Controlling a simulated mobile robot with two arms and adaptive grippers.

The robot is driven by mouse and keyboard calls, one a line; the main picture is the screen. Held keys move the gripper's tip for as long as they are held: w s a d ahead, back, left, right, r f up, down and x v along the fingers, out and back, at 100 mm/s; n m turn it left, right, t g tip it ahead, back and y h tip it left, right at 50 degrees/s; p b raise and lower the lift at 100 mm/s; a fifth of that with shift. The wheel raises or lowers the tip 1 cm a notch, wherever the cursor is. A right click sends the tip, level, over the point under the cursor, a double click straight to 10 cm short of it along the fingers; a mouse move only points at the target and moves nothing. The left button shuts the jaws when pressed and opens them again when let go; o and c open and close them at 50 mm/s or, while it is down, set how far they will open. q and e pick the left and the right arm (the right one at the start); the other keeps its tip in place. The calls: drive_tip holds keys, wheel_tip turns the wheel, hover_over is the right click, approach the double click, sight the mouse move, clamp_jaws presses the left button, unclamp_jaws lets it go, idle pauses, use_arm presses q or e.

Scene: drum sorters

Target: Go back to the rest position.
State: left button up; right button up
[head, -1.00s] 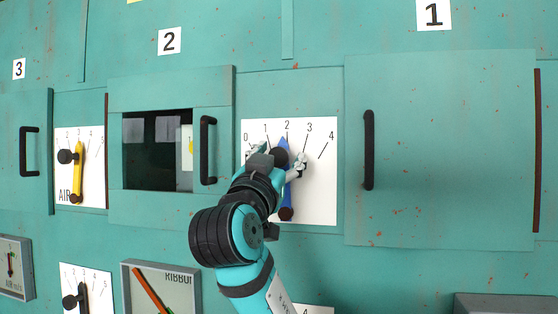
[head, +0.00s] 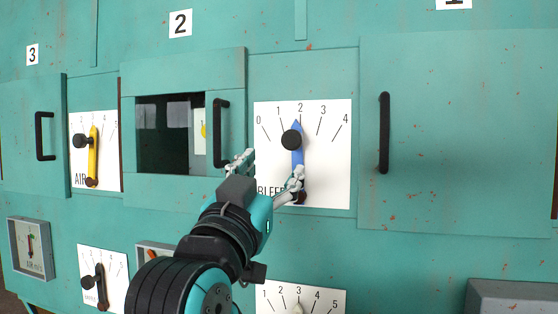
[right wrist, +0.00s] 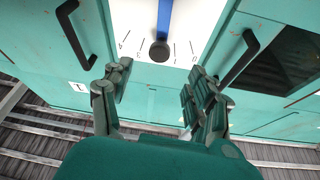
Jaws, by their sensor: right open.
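My right gripper (head: 270,172) is open and empty in front of the lower part of the white dial plate (head: 335,165). The blue lever (head: 298,152) on this plate points up at the 2 mark, with a black knob (head: 291,140) on it. One finger overlaps the plate's lower edge and hides part of its lettering. In the right wrist view the two fingers (right wrist: 155,100) stand wide apart with nothing between them, and the blue lever (right wrist: 164,18) shows beyond them. My left gripper is not in view.
Black door handles stand on both sides, one at left (head: 220,133) and one at right (head: 384,132). A yellow lever (head: 93,155) is further left. A grey box (head: 512,296) juts out at bottom right. Lower dial plates (head: 300,298) lie beneath my arm.

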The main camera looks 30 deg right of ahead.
drive_tip(key=shift+s+a+f, duration=0.1)
drive_tip(key=shift+s+a, duration=0.1)
idle(0.4)
